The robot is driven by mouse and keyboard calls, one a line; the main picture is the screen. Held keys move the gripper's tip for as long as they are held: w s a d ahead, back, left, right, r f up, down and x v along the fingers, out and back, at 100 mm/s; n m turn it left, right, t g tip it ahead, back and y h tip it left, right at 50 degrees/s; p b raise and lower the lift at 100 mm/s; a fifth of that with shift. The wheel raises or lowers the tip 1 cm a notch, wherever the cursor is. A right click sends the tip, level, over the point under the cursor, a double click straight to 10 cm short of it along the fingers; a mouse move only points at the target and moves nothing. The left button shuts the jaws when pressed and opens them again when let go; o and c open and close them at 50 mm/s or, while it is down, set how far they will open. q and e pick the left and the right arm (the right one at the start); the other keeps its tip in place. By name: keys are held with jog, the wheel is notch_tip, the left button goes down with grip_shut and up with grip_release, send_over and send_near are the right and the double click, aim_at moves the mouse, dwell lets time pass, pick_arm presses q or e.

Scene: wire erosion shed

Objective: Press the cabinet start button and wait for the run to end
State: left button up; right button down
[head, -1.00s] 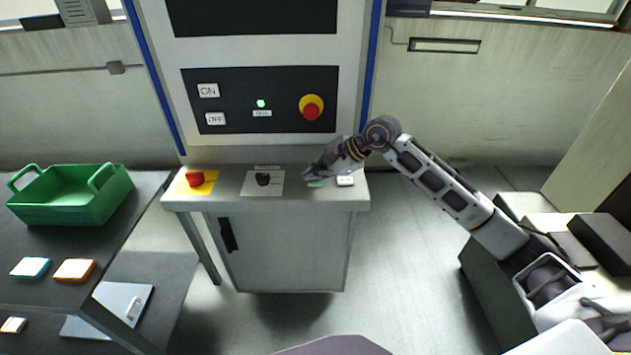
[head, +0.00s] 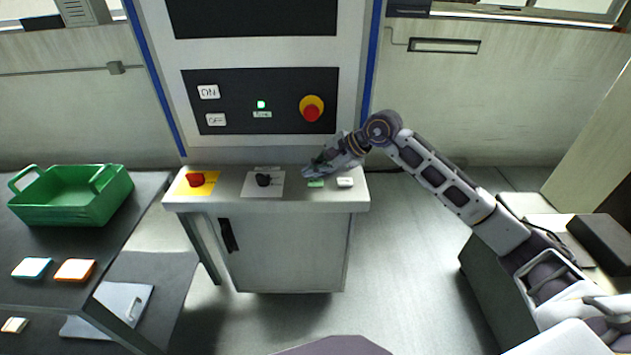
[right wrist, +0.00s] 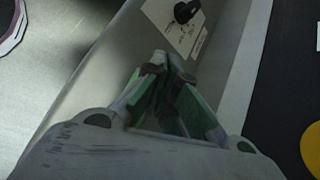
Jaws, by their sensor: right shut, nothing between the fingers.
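The cabinet (head: 285,255) has a grey top ledge with controls. My right gripper (head: 308,172) is shut and empty, just behind and above the green plate. Whether it touches the ledge I cannot tell. I cannot make out a separate start button; the gripper may hide it. The right wrist view shows the closed fingertips (right wrist: 168,66) over the ledge, with the knob (right wrist: 187,11) beyond. A green lamp (head: 261,104) is lit on the upright panel. My left gripper is not in view.
A red-and-yellow stop button (head: 312,107) is on the panel. A green crate (head: 72,202) stands on the left table. The floor right of the cabinet is clear.

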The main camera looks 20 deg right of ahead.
aim_at(314, 183)
jog(key=shift+r+p, duration=0.8)
jog(key=shift+r, duration=1.7)
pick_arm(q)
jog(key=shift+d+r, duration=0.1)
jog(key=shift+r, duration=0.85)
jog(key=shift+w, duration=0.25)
